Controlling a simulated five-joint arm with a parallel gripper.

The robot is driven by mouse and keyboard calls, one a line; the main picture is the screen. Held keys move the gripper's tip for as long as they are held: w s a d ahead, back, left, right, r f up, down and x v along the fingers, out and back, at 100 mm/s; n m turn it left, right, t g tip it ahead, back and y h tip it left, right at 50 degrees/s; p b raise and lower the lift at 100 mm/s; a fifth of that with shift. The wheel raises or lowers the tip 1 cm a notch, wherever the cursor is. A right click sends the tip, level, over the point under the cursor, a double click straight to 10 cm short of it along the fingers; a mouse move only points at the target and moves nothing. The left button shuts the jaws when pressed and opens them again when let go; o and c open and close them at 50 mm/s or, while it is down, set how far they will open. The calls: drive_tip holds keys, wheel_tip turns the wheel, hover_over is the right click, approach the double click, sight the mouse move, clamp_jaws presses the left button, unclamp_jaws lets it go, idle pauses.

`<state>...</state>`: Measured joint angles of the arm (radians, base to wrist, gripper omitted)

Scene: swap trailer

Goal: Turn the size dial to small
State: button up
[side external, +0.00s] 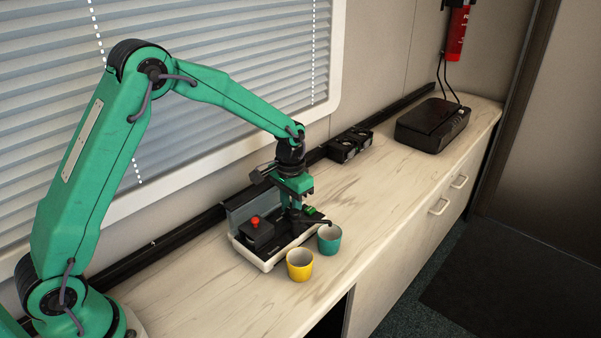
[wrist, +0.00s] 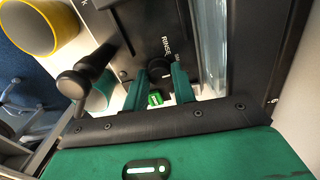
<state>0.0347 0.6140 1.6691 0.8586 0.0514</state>
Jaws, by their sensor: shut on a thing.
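The coffee machine (side external: 242,250) stands on the counter, a low unit with a dark top, a pale base and a red button (side external: 255,221). My gripper (side external: 297,205) points down at its right part. In the wrist view my two green fingers (wrist: 160,84) are shut around a small dark round knob (wrist: 158,70), which appears to be the size dial. The word RINSE shows on the panel beside it. Other lettering is partly hidden, so I cannot read the dial's setting. A green lit spot (wrist: 155,98) shows between the fingers.
A teal cup (side external: 329,240) and a yellow cup (side external: 300,266) stand close in front of the machine. A dark lever with a round end (wrist: 75,82) sticks out beside my fingers. A black box (side external: 433,124) stands farther back.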

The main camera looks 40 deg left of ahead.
sight(289, 210)
drive_tip(key=o, duration=0.7)
drive_tip(key=shift+r, duration=3.95)
drive_tip(key=s+a+r+t, duration=0.1)
drive_tip(key=s+r+t, duration=0.2)
drive_tip(key=s+r, duration=0.95)
drive_tip(key=s+n+t, duration=0.1)
drive_tip(key=s+t, duration=0.1)
drive_tip(key=s, duration=1.2)
drive_tip(key=shift+s+a+f+t, duration=0.25)
drive_tip(key=shift+s+a+t, duration=0.05)
drive_tip(key=shift+s+a, duration=0.05)
